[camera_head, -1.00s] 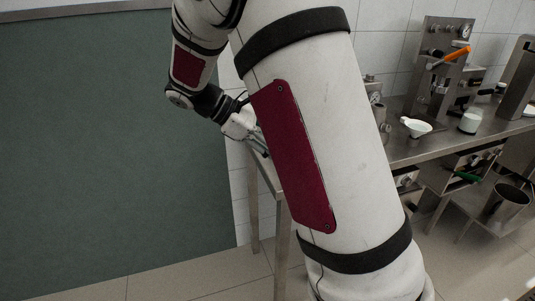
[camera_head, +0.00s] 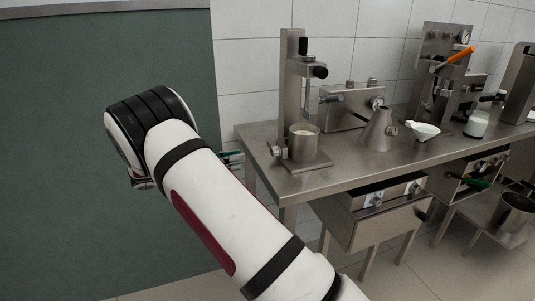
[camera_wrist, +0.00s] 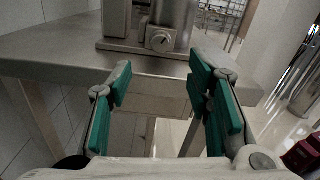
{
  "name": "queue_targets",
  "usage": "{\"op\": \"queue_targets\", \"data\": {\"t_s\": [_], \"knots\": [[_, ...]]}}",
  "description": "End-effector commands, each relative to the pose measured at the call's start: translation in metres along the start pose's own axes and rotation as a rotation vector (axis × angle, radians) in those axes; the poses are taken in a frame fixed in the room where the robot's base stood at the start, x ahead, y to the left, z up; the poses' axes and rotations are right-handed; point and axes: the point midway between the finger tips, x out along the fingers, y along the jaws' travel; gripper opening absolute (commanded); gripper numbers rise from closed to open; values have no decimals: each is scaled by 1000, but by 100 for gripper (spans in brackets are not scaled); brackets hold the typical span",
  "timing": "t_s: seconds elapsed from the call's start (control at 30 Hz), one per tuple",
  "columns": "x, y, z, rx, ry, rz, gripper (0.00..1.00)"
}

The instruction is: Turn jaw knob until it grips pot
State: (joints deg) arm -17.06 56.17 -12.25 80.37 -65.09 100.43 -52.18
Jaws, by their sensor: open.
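A silvery metal pot (camera_head: 303,143) stands on the base of an upright metal stand (camera_head: 291,90) at the left end of the bench. The jaw knob (camera_head: 277,150) sticks out at the left of that base. In the wrist view the round knob (camera_wrist: 160,40) faces me at top centre, with the pot's lower part (camera_wrist: 174,14) behind it, cut off by the frame. My gripper (camera_wrist: 160,82) is open and empty, its green-padded fingers spread below the knob and apart from it. In the head view only a bit of green finger shows beside my arm.
The metal bench (camera_head: 345,176) has a front edge close ahead of my gripper. To the right stand a metal cone (camera_head: 378,130), a gauge box (camera_head: 345,108), a white funnel (camera_head: 424,132) and a glass beaker (camera_head: 476,124). A green wall panel (camera_head: 60,150) is at left.

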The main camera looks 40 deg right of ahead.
Motion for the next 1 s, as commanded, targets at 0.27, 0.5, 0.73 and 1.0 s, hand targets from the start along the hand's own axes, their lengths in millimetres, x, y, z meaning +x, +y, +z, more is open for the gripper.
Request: {"op": "queue_targets", "data": {"t_s": [0.27,0.5,0.73,1.0], "knots": [[57,-1,-1,-1,1,-4,46],[92,0,-1,0,2,-2,46],[104,0,-1,1,2,-1,46],[105,0,-1,1,2,-1,41]]}}
